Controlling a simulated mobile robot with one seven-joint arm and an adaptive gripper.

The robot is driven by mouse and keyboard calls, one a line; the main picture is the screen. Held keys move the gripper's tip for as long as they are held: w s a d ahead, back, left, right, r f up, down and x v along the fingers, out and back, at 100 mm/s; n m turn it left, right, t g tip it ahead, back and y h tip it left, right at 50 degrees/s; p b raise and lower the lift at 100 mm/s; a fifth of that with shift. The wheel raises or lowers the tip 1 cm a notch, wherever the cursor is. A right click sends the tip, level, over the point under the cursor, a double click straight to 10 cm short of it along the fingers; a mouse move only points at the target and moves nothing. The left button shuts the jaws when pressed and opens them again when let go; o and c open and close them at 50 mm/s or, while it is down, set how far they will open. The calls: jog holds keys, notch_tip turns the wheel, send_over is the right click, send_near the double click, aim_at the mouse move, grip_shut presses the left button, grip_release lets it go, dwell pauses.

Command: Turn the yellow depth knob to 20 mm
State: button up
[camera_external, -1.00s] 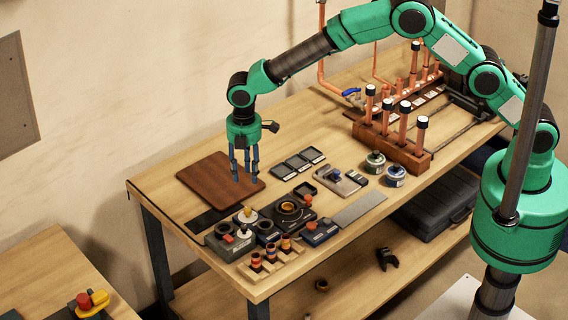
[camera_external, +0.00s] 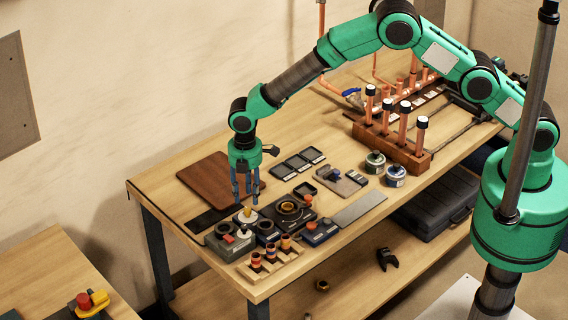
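A small yellow knob (camera_external: 247,211) stands on a pale round dial (camera_external: 241,217) among the dark devices near the front left of the wooden bench. Its scale and pointer are too small to read. My gripper (camera_external: 246,200) points down just above the knob, with its blue-grey fingers apart and nothing visible between them. I cannot tell whether the fingertips touch the knob.
A grey box (camera_external: 229,246) with a red button, a black round fixture (camera_external: 290,210) and a rack of colour-banded pieces (camera_external: 271,261) crowd the knob. A brown board (camera_external: 210,178) lies behind left. Copper pipes in a wooden block (camera_external: 392,148) stand farther right.

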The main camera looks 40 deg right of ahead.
aim_at(248, 208)
jog(key=shift+f, duration=2.7)
grip_shut()
